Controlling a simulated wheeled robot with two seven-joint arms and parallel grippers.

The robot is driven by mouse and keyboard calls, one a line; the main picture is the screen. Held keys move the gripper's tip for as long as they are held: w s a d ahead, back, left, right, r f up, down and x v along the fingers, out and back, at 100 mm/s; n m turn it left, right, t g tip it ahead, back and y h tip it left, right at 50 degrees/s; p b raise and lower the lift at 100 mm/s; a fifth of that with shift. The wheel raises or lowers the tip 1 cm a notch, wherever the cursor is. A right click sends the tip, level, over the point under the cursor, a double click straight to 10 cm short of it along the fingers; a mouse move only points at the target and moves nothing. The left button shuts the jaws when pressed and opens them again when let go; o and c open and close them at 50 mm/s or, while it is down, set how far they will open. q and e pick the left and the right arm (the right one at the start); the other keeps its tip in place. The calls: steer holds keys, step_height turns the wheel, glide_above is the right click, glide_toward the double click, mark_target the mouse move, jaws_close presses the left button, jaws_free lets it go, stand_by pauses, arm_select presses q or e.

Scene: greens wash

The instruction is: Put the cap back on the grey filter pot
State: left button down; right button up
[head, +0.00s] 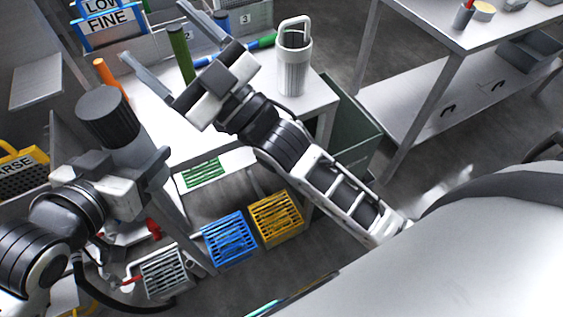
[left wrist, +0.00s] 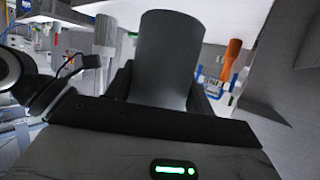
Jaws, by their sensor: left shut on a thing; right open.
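A dark grey cylinder (head: 108,115), which looks like the cap, is held by my left gripper (head: 128,165) at the left of the head view. The cylinder also fills the middle of the left wrist view (left wrist: 168,55), between the dark fingers. A lighter grey body (head: 133,152) shows just under it in the head view; I cannot tell whether this is the grey filter pot or whether the two touch. My right gripper (head: 160,55) is open and empty above the white worktop, its two long fingers wide apart.
A light grey ribbed container (head: 292,68) with a loop handle stands at the worktop's right end. A green cylinder (head: 180,52) and an orange one (head: 108,75) stand on the worktop. Blue (head: 228,240) and yellow (head: 276,220) crates lie below. A grey side table (head: 450,22) stands at the right.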

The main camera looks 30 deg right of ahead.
steer(key=s+d+f+m+g+h, duration=0.2)
steer(key=d+f+m+h, duration=0.15)
steer(key=f, duration=0.55)
steer(key=s+d+f+m+g+h, duration=0.1)
steer(key=d+f+m+g+h, duration=0.2)
steer(key=f, duration=0.6)
steer(key=s+d+f+g+h, duration=0.1)
steer(key=s+f+g+h, duration=0.1)
steer(key=s+f, duration=0.3)
steer(key=s+d+f+m+g+h, duration=0.1)
steer(key=s+f, duration=0.4)
steer(key=f, duration=0.8)
steer(key=d+g, duration=0.1)
steer(key=g, duration=0.1)
steer(key=shift+s+g+h, duration=0.25)
steer(key=shift+g+h, duration=0.1)
steer(key=shift+g, duration=0.05)
arm_select(q)
steer(key=shift+r, duration=0.15)
arm_select(e)
steer(key=shift+d+r+m, duration=0.1)
steer(key=shift+m, duration=0.15)
